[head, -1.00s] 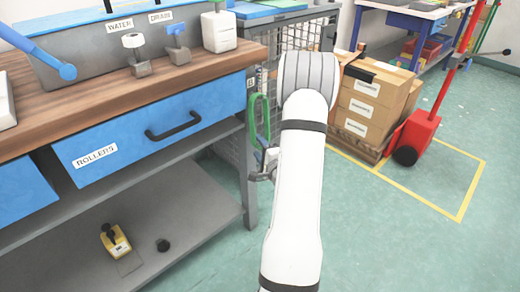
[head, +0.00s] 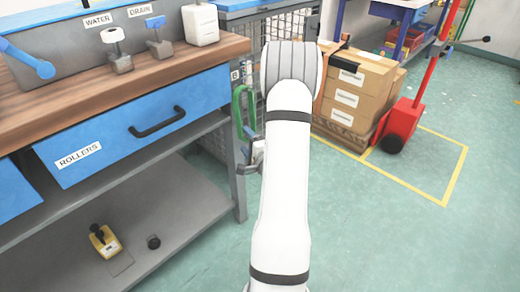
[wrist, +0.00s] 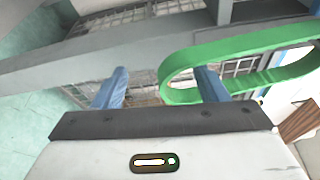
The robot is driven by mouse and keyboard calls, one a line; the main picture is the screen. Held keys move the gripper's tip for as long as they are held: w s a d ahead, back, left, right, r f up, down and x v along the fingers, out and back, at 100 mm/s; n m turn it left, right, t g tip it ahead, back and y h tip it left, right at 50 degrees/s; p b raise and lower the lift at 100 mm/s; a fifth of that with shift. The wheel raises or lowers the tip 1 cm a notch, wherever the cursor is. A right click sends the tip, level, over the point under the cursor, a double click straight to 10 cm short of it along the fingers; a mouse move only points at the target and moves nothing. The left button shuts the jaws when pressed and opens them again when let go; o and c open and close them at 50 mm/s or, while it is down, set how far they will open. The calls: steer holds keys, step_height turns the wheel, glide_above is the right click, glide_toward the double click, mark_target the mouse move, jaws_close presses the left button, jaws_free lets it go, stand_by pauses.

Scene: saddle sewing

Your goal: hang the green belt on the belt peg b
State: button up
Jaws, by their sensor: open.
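The green belt (head: 238,108) is a narrow upright loop at the bench's right end, just below a label with the letter B (head: 235,76). In the wrist view the belt (wrist: 255,48) is a long loop on the right. My gripper (wrist: 160,86) is open, with two blue fingers spread. The right finger overlaps the loop's near end and its lower strand; the left finger is clear of it. In the head view my gripper (head: 250,157) shows only partly, just below the belt, with my white arm beside it. The peg itself cannot be made out.
The workbench has a blue drawer labelled ROLLERS (head: 140,128) and a lower shelf (head: 170,215). A wire-mesh cage (head: 283,38) stands behind the belt. Stacked cardboard boxes (head: 350,90) and a red wheeled truck (head: 401,120) stand right. The front right floor is clear.

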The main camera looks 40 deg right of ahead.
steer(key=s+d, duration=0.1)
steer(key=s, duration=1.4)
steer(key=shift+s+d, duration=0.25)
steer(key=shift+d, duration=0.1)
stand_by(3.3)
steer(key=shift+s, duration=0.15)
stand_by(0.6)
steer(key=w+a+r+n+g+p, duration=0.3)
steer(key=a+r+n+p, duration=0.1)
steer(key=r+p, duration=0.4)
steer(key=w+a+r+n+g+p, duration=0.35)
steer(key=r+p, duration=0.25)
steer(key=r, duration=0.3)
steer(key=w+a+r+n+g+p, duration=0.25)
steer(key=r+n+p, duration=0.3)
steer(key=r, duration=0.35)
steer(key=s+a+r+n+g+y+p, duration=0.1)
steer(key=s+a+r+n+g+p, duration=0.1)
steer(key=s+a+r+n+p, duration=0.2)
steer(key=s+a+r+n+g+y+p, duration=0.2)
steer(key=s+a+r+p, duration=0.8)
steer(key=a+r, duration=0.6)
steer(key=a+n+g, duration=0.1)
steer(key=n, duration=0.1)
steer(key=shift+s+a+r+n+g+p, duration=0.2)
steer(key=shift+a+r+n+g+p, duration=0.1)
steer(key=shift+a+r+p, duration=0.1)
